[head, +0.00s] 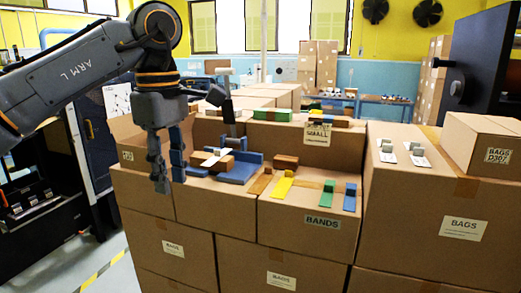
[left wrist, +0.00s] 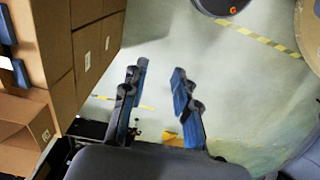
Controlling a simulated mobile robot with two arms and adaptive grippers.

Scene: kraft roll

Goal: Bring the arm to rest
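My left arm comes in from the left in the head view. Its gripper (head: 167,168) hangs pointing down in front of the left end of the cardboard boxes. In the left wrist view the two blue-padded fingers of the left gripper (left wrist: 157,92) stand apart with only floor between them, so it is open and empty. The stacked boxes are at the left of that view, beside the fingers. My right gripper is not seen in either view.
Boxes labelled BANDS (head: 322,222) and BAGS (head: 463,229) form a stepped counter. On it lie a blue holder (head: 238,174), a yellow piece (head: 282,187), a green piece (head: 327,194) and a blue piece (head: 350,197). Floor with yellow-striped tape (left wrist: 262,38) is clear below the gripper.

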